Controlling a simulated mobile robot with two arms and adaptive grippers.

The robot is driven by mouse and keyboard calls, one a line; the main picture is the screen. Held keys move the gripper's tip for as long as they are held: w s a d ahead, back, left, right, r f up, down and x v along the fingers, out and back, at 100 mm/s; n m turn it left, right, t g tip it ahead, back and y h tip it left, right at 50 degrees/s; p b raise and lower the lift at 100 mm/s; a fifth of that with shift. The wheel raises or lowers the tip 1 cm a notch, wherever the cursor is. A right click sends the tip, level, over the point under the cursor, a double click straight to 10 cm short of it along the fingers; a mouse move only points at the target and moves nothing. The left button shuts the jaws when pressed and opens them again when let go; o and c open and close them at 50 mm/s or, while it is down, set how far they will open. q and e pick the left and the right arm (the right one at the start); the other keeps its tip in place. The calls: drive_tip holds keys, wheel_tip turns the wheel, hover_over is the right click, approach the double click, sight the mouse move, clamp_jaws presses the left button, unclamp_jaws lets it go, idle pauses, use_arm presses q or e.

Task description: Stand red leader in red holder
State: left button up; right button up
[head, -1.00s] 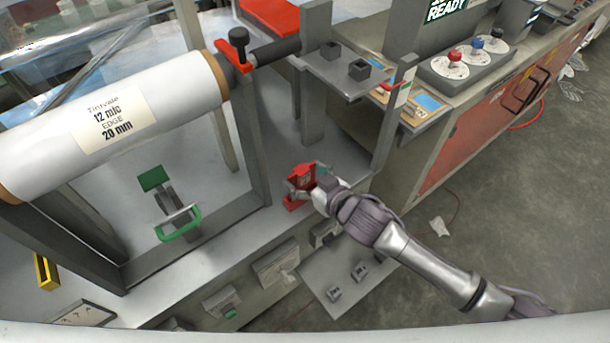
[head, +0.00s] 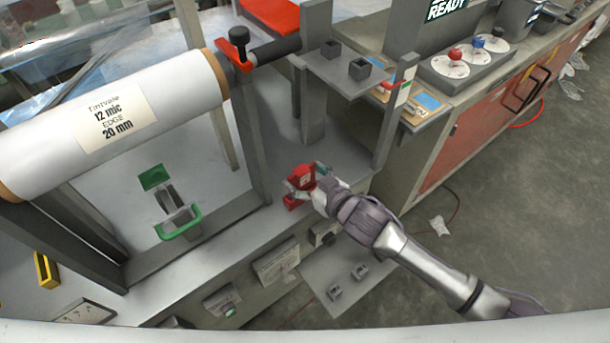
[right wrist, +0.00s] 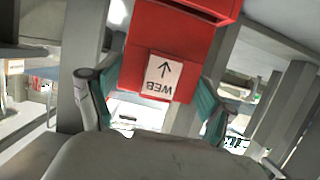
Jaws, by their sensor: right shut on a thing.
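The red leader (right wrist: 165,55) is a red block with a white label reading WEB and an arrow. In the right wrist view it sits between the teal pads of my right gripper (right wrist: 152,105), which is shut on it. In the head view the red leader (head: 301,178) and my right gripper (head: 305,188) are at the bench's front edge, beside the frame post. A low red part (head: 293,203), which looks like the red holder, shows just below the gripper. The gripper hides much of it, so I cannot tell whether the leader is seated in it. My left gripper is out of view.
A large film roll (head: 110,120) on a grey frame fills the left. A green holder (head: 180,222) and green plate (head: 154,177) stand below it. A grey shelf (head: 340,75) overhangs behind the gripper. A grey post (head: 393,125) stands to its right.

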sight(305, 185)
drive_tip(key=shift+f+b, duration=0.95)
drive_tip(key=shift+f, duration=0.7)
drive_tip(key=o, duration=1)
drive_tip(key=v, duration=1.2)
